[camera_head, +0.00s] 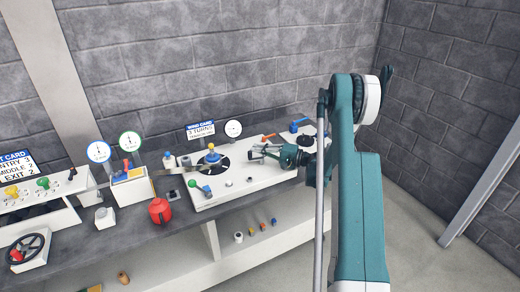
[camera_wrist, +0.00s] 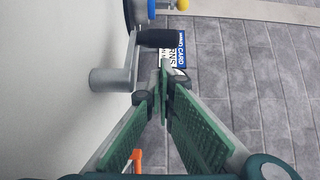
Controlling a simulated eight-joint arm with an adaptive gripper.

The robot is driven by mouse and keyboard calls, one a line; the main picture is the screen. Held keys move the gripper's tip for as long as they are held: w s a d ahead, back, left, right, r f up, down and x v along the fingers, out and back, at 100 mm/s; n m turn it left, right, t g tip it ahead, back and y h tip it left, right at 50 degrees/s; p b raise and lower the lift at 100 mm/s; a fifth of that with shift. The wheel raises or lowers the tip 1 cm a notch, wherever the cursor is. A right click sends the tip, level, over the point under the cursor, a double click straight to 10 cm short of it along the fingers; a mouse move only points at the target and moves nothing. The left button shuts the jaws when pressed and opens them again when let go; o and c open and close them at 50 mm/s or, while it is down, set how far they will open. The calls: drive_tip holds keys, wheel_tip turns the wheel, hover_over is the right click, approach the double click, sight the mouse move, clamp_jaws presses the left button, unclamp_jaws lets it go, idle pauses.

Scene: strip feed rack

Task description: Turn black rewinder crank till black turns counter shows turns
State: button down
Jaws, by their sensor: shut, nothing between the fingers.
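The black crank grip (camera_wrist: 158,38) shows at the top of the wrist view, on a grey arm beside a grey cylindrical hub (camera_wrist: 110,80). My gripper (camera_wrist: 165,72) is shut and empty, its tips just short of the black grip; I cannot tell whether they touch it. In the head view my gripper (camera_head: 257,152) is over the white panel's right half and largely hides the crank. A black-rimmed white dial (camera_head: 233,129), apparently the turns counter, stands behind the panel; its reading is too small to make out. A wind card (camera_head: 201,130) beside it seems to read 3 turns.
A shelf below holds small parts.

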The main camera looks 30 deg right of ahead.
sight(256, 159)
drive_tip(key=shift+s+a, duration=0.35)
drive_tip(key=shift+s, duration=0.3)
drive_tip(key=shift+a+f+n+g+y+b, duration=0.1)
drive_tip(key=shift+n+g+y+b, duration=0.45)
drive_tip(key=shift+n+g+y, duration=0.2)
drive_tip(key=shift+s+a+f+b, duration=0.1)
drive_tip(key=shift+s+a+b, duration=0.2)
drive_tip(key=shift+b, duration=0.5)
drive_tip(key=shift+s+a+b, duration=0.25)
drive_tip(key=shift+s+b, duration=0.05)
drive_tip(key=shift+b, duration=0.35)
drive_tip(key=shift+s+a+b, duration=0.2)
drive_tip(key=shift+s+b, duration=0.2)
drive_tip(key=shift+b, duration=0.2)
idle(0.5)
idle(1.2)
drive_tip(key=shift+v, duration=6)
drive_tip(key=shift+d, duration=0.1)
